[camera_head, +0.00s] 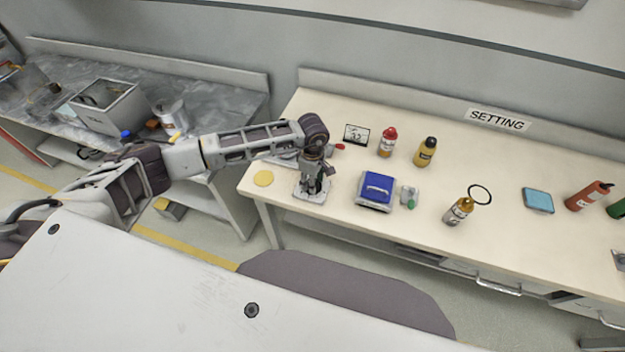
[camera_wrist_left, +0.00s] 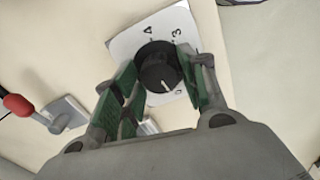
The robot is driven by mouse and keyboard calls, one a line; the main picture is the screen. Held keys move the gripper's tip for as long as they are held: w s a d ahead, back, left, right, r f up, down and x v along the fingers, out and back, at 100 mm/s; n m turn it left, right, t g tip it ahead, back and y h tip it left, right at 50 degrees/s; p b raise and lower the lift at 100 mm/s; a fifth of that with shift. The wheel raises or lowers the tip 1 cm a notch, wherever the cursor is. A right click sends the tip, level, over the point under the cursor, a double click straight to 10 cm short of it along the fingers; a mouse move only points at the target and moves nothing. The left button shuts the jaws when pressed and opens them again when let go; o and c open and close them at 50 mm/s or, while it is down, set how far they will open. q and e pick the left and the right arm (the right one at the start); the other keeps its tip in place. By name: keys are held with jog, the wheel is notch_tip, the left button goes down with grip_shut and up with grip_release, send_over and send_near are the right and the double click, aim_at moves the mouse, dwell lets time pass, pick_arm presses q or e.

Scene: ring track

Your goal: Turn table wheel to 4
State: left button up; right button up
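The table wheel is a round black knob (camera_wrist_left: 158,68) on a white plate (camera_wrist_left: 122,47) with printed numbers, in the left wrist view. A 4 shows at the plate's top and a 3 at its upper right. A further mark at the lower right is partly hidden by a finger. The knob's white line points down and slightly right, away from the 4. My left gripper (camera_wrist_left: 156,58) is open, its green-padded fingers on either side of the knob; I cannot tell whether they touch it. In the head view the gripper (camera_head: 314,184) points down over the plate (camera_head: 310,195). My right gripper is not in view.
A red-handled lever (camera_wrist_left: 20,105) stands beside the plate. On the table (camera_head: 330,220) are a yellow disc (camera_head: 263,178), a blue-lidded box (camera_head: 375,190), a small display (camera_head: 356,134) and several bottles. The table's front edge is close to the plate.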

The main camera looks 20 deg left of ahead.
pick_arm(q)
jog(key=c, duration=0.5)
